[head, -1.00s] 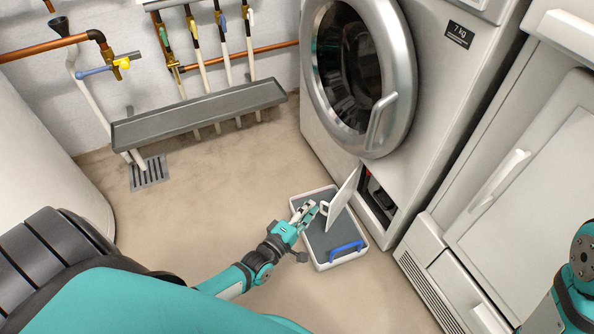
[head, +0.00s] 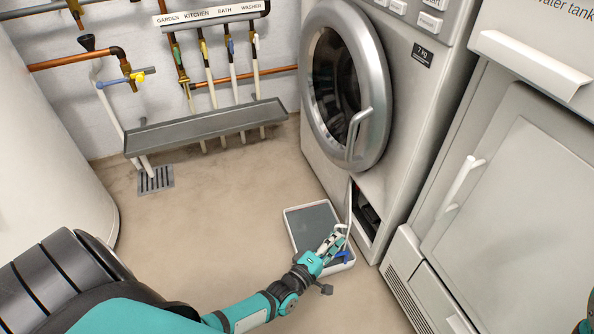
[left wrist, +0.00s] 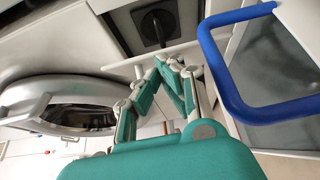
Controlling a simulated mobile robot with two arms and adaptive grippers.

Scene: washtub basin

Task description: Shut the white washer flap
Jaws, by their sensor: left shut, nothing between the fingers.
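The white washer flap (head: 348,207) stands open at the washer's lower front and shows nearly edge-on in the head view. In the left wrist view the flap (left wrist: 118,66) is a thin pale strip across the front of the dark recess (left wrist: 150,25), where a black round knob shows. My left gripper (head: 338,238) is shut and empty, low beside the flap on its outer side. In the left wrist view its fingertips (left wrist: 165,60) are close to the flap; I cannot tell whether they touch. My right gripper is not in view.
A grey tray (head: 290,222) with a white rim lies on the floor below the flap. Its blue handle (left wrist: 225,85) is close to my left gripper. The washer's round door (head: 385,100) is above. A white cabinet (head: 520,190) stands at right. Floor at left is clear.

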